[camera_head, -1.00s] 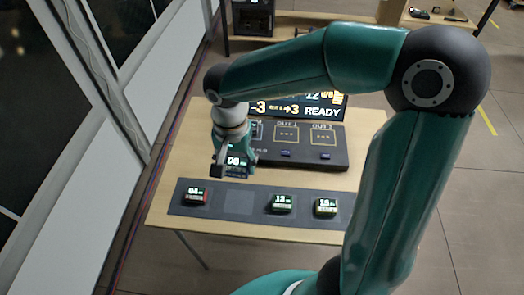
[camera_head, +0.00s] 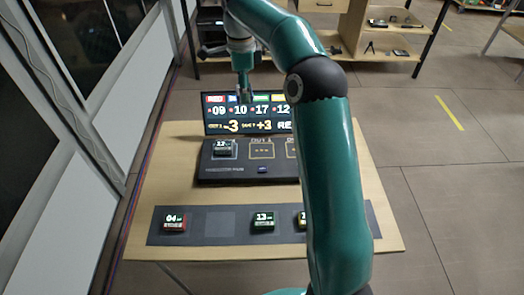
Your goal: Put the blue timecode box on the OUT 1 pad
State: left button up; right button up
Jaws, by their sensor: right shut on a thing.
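My right gripper (camera_head: 245,97) hangs in front of the display, above the back of the dark panel (camera_head: 245,176). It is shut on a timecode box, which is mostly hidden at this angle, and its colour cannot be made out. A dark box (camera_head: 223,148) with lit digits sits on the panel's left pad; its colour is unclear. The middle pad (camera_head: 262,150), with a label like OUT 1, looks bare. A further pad at the right is partly hidden by my arm. My left gripper is not in view.
On the front mat (camera_head: 189,239) stand a red-edged box (camera_head: 175,222), a green box (camera_head: 263,221) and a yellowish box (camera_head: 301,219) partly behind my arm. An empty slot (camera_head: 220,223) lies between red and green. The lit display (camera_head: 228,128) stands behind the panel.

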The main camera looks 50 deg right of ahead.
jog(key=m, duration=0.1)
send_over(261, 150)
notch_tip(261, 150, down, 4)
notch_tip(261, 150, down, 14)
jog(key=shift+f+p, duration=0.2)
jog(key=shift+p, duration=0.1)
notch_tip(261, 150, down, 5)
jog(key=shift+d+f+p, duration=0.1)
jog(key=shift+p, duration=0.35)
jog(key=shift+f, duration=0.15)
jog(key=o, duration=1.3)
jog(key=shift+o, duration=0.2)
